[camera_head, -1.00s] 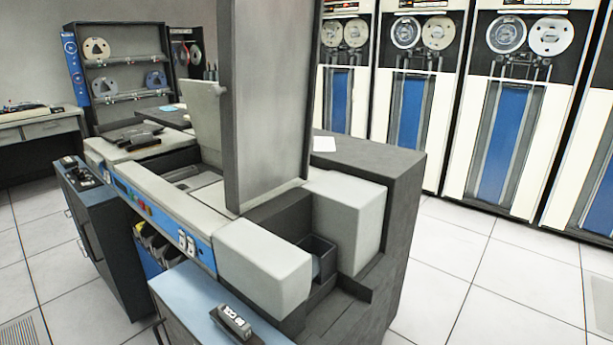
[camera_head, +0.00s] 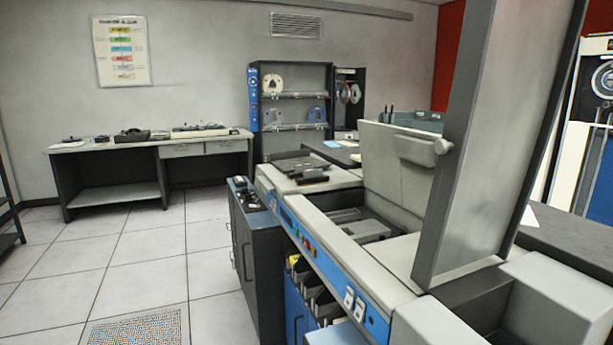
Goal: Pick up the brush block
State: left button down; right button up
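I cannot tell for sure which object is the brush block. Dark block-like items (camera_head: 300,169) lie on the left top of the grey card machine (camera_head: 405,255). More small dark items (camera_head: 247,198) lie on top of the dark cabinet (camera_head: 262,258) in front of the machine. They are too small to make out. Neither of my grippers is in view.
A tall grey panel (camera_head: 495,140) stands up from the machine at right. A desk (camera_head: 107,147) with several items is along the back wall, beside a reel shelf (camera_head: 295,115). The tiled floor (camera_head: 150,245) at left is clear. A floor grille (camera_head: 140,326) lies in front.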

aim_at(312, 176)
jog(key=i+j, duration=0.5)
jog(key=i, duration=0.15)
jog(key=i+j, duration=0.55)
jog(key=i, duration=0.15)
